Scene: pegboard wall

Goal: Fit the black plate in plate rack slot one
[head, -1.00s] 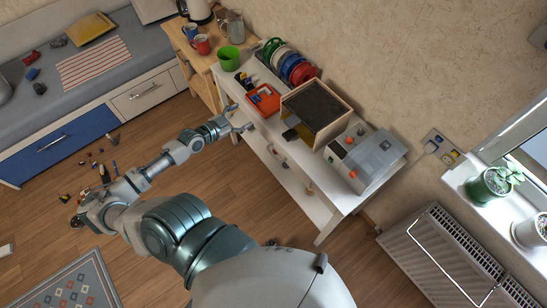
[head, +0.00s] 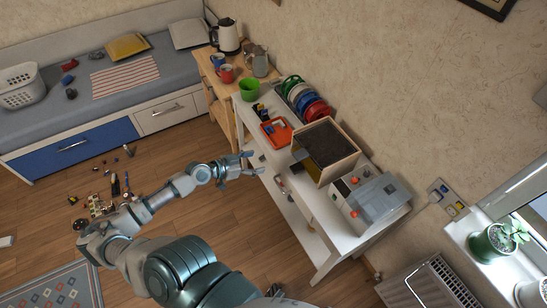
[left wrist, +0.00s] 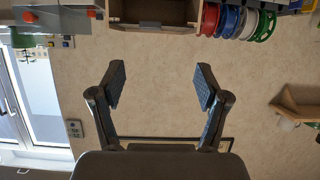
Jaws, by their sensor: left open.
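I cannot make out a black plate in either view, nor tell which slot is slot one. My left gripper (head: 257,163) is open and empty near the table's front edge, in front of the red tray and apart from the rack. Its two spread fingers (left wrist: 160,88) show in the left wrist view with only wall between them. My right gripper is not in view.
Small items litter the floor.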

